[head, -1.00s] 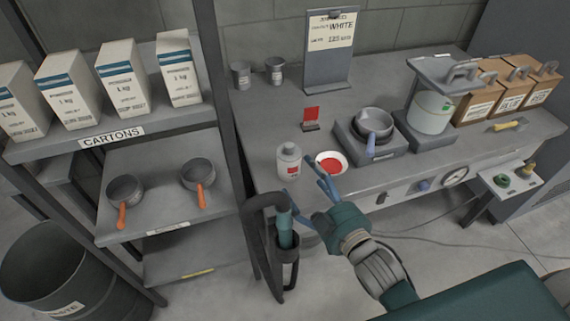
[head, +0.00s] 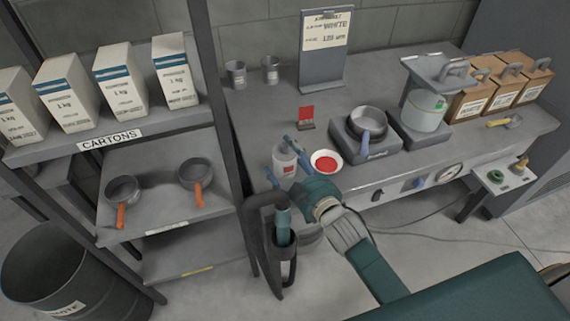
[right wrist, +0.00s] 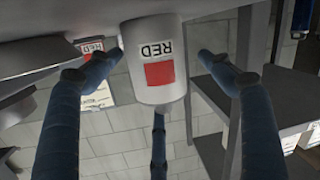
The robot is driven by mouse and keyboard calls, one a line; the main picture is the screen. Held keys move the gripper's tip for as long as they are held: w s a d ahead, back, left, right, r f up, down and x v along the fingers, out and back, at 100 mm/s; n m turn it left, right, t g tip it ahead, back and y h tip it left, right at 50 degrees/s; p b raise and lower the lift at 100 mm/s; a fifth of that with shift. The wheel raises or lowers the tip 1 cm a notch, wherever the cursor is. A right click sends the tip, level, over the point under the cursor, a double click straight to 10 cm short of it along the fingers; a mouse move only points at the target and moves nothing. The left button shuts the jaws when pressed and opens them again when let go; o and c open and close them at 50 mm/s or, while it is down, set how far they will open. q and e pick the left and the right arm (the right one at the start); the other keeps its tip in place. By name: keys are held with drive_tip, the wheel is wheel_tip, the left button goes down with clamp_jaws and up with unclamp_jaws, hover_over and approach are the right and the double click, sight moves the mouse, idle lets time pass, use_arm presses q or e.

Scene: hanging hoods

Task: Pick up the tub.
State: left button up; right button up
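The tub (head: 283,159) is a small white container with a red patch on its label, standing on the grey bench left of a shallow dish of red material. It fills the upper middle of the right wrist view (right wrist: 152,42), where its "RED" label appears upside down. My right gripper (head: 286,163) is at the tub, with its blue fingers spread to either side of it. In the right wrist view the fingers (right wrist: 160,62) are open, with a small gap showing beside the tub's right side; contact on the left is unclear. My left gripper is not in view.
The red dish (head: 326,162) sits close right of the tub. A pan (head: 367,122) rests on a hotplate further right. A holstered teal tool (head: 283,228) stands before the bench edge. A shelf (head: 160,200) with cartons and pans is at left.

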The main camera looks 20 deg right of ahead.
drive_tip(key=c, duration=0.7)
drive_tip(key=shift+s+f, duration=0.1)
